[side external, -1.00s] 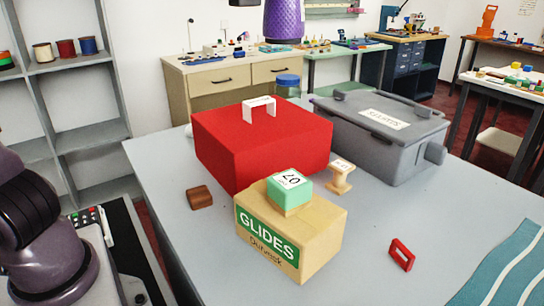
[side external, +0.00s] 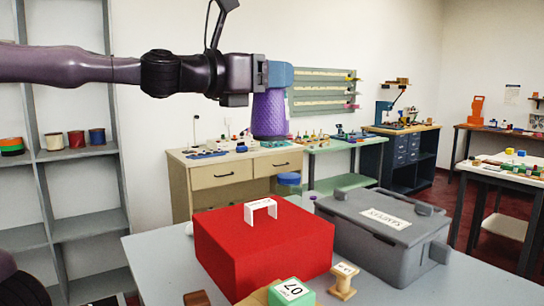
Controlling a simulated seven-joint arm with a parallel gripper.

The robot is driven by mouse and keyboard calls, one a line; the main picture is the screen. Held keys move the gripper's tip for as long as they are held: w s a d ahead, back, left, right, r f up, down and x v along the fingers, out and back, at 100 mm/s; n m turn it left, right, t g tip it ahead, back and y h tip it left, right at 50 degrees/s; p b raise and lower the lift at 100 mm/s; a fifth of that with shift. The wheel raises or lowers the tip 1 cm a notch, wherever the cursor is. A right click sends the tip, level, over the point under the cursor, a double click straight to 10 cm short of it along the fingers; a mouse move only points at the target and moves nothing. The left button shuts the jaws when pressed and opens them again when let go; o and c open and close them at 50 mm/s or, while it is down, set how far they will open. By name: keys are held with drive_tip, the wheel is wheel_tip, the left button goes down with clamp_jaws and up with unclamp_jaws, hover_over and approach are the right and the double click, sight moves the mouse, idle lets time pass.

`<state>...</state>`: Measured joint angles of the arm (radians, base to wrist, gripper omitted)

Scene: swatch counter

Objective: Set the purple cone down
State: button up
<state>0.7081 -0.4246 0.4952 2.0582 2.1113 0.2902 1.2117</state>
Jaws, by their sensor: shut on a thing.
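The purple cone (side external: 269,115) has a textured surface and hangs upright in the air, its wide end down. My gripper (side external: 272,78) comes in from the left and is shut on the cone's upper part, which the fingers partly hide. In the picture the cone is above the red box (side external: 262,252) and in front of the back workbench. It touches no surface that I can see. How far it is from the box in depth is hard to tell.
The red box has a white handle (side external: 260,207). A green block (side external: 291,292) shows at the bottom edge. Bare grey tabletop (side external: 165,270) lies left of the box.

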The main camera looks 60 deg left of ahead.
drive_tip(key=a+f+n+g+y, duration=0.4)
drive_tip(key=a+f+n+y, duration=0.3)
drive_tip(key=a+f+y, duration=0.55)
drive_tip(key=s+a+f+n+g+y, duration=0.3)
drive_tip(key=s+a+f+n+g, duration=0.15)
drive_tip(key=s+a, duration=0.2)
drive_tip(key=s+a+f+n+g+y, duration=0.2)
drive_tip(key=s+a+f+n+g, duration=0.3)
drive_tip(key=a, duration=0.3)
drive_tip(key=d+f+m+t, duration=0.2)
drive_tip(key=d+f+m, duration=0.1)
drive_tip(key=f, duration=0.5)
drive_tip(key=shift+w+d+f+h, duration=0.25)
drive_tip(key=shift+w+f+h, duration=0.1)
drive_tip(key=shift+h, duration=0.1)
drive_tip(key=shift+f, duration=0.55)
